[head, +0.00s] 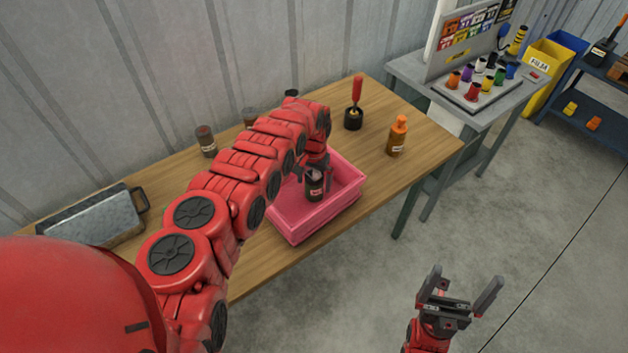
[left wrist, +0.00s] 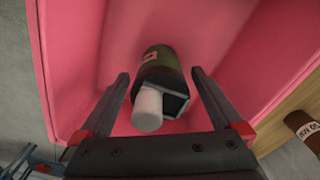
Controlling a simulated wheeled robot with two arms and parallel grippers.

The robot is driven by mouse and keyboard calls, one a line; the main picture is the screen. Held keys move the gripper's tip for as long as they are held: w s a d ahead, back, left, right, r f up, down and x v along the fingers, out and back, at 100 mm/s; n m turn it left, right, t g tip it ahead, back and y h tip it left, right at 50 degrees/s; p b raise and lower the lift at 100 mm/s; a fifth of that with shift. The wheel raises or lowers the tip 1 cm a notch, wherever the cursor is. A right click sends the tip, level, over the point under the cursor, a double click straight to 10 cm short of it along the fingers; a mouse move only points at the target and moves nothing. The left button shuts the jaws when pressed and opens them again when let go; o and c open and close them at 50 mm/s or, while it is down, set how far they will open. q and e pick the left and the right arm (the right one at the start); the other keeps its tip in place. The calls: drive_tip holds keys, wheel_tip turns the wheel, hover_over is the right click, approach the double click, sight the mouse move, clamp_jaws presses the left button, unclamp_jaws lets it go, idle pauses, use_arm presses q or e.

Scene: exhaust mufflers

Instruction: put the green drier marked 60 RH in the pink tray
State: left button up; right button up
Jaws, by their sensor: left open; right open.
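The green drier (left wrist: 156,62), dark green with a pale cap and a partly readable white label, is inside the pink tray (left wrist: 90,60). It also shows in the head view (head: 315,187), where it looks roughly upright. The pink tray (head: 297,231) sits on the wooden table. My left gripper (head: 313,172) is over the tray. In the left wrist view its open fingers (left wrist: 160,74) are on either side of the drier, with gaps visible. Whether the drier's base touches the tray floor is hard to tell. My right gripper (head: 467,277) is open and empty, away from the table, above the floor.
On the wooden table (head: 395,188) stand a dark canister (head: 206,141), a red-handled tool (head: 355,104), an orange bottle (head: 397,136) and a metal muffler (head: 93,216). A grey side table (head: 507,108) holds coloured items. My left arm hides part of the table.

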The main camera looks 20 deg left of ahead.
use_arm(q)
drive_tip(key=shift+r, duration=0.25)
wheel_tip(320, 180, up, 9)
drive_tip(key=shift+f+b, duration=0.1)
drive_tip(key=shift+b, duration=1.15)
drive_tip(key=shift+s+r+p, duration=0.1)
drive_tip(key=shift+r+p, duration=0.3)
drive_tip(key=shift+r, duration=1.1)
